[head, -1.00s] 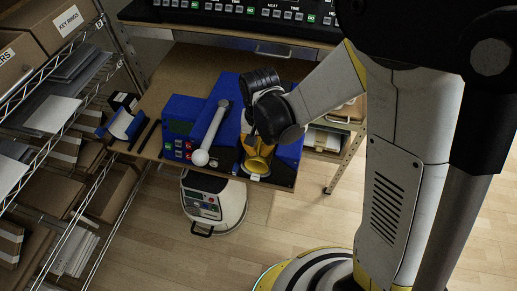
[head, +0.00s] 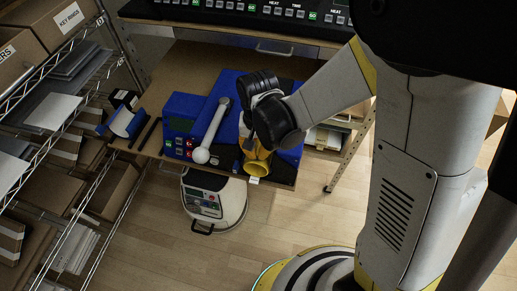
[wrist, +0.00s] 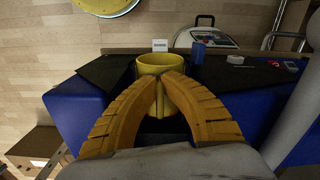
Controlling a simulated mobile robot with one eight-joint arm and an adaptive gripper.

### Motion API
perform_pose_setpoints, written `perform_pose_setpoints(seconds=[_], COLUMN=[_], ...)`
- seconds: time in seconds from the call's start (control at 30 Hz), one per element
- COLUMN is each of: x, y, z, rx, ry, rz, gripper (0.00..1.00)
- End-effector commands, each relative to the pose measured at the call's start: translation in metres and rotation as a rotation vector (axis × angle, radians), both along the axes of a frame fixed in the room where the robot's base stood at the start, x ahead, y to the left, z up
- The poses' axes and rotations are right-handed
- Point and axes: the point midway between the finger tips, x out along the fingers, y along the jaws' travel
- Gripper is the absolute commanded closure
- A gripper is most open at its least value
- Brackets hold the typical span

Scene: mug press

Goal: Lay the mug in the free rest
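The yellow mug (head: 257,168) lies on its side at the front of the blue press (head: 221,113), its open end toward the front edge. In the wrist view the mug (wrist: 160,64) sits between two blue blocks with dark tops, above a dark gap. My gripper (head: 251,146) is over the mug's rear part. Its yellow fingers (wrist: 169,80) come together on a narrow yellow part, seemingly the handle. The fingers hide much of the mug's lower side, and I cannot tell whether it touches the rest beneath.
A grey lever with a white ball knob (head: 201,155) stands left of the mug. A control box (head: 181,127) is farther left. A small white label (head: 253,180) is at the front edge. A wire shelf (head: 62,150) with boxes fills the left side.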

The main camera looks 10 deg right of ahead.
Motion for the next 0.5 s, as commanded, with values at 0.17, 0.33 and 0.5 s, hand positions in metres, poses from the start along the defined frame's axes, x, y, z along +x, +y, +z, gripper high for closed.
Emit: perform_pose_setpoints(seconds=[0.17,0.33,0.5], x=[-0.009,-0.017,-0.025], y=[0.003,0.006,0.009], z=[0.0,0.0,0.0], rx=[0.0,0.0,0.0], ry=[0.0,0.0,0.0], rz=[0.001,0.001,0.001], gripper=[1.0,1.0,1.0])
